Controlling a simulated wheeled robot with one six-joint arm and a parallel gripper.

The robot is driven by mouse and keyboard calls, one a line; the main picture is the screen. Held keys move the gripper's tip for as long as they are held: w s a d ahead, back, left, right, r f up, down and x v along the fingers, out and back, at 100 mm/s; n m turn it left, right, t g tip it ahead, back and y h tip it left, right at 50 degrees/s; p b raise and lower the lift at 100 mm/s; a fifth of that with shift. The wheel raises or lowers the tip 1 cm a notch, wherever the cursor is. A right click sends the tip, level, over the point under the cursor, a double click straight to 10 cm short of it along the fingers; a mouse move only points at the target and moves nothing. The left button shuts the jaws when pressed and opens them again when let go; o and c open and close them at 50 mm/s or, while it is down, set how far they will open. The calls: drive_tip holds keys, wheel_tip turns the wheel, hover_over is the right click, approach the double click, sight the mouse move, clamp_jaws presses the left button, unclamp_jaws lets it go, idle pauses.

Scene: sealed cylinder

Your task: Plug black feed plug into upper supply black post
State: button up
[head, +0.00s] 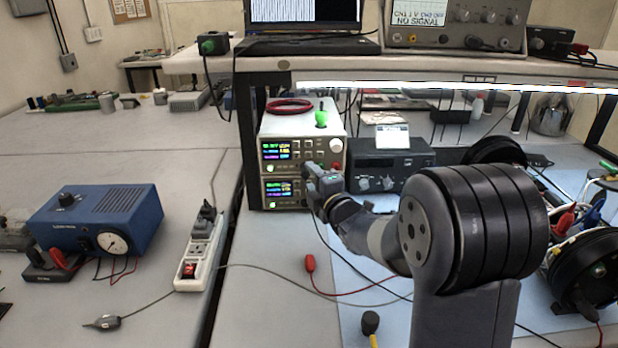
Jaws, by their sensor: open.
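Two stacked bench supplies stand under the shelf. The upper supply (302,130) has a lit display and a round knob at its right; the lower supply (284,206) is partly behind my gripper. My gripper (309,179) is open, its fingers close to the supply fronts at their lower right. The upper supply's black post is hidden or too small to make out. A thin black lead (338,252) runs from beside my gripper down to the right over the mat. Its plug is hidden at the gripper, and I cannot tell whether it sits in a post.
A red plug (310,264) with a red lead lies on the bench. A black-capped item (370,322) stands in front. A dark instrument (392,165) stands right of the supplies. A power strip (200,252) and blue box (97,220) are left. The shelf edge (440,86) overhangs.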

drive_tip(key=b+v, duration=0.1)
drive_tip(key=v, duration=0.7)
drive_tip(key=shift+s, duration=0.15)
drive_tip(key=p+x, duration=0.2)
drive_tip(key=x, duration=0.8)
drive_tip(key=shift+w+a, duration=0.15)
drive_tip(key=shift+w, duration=0.25)
drive_tip(key=shift+s, duration=0.15)
drive_tip(key=shift+s, duration=0.1)
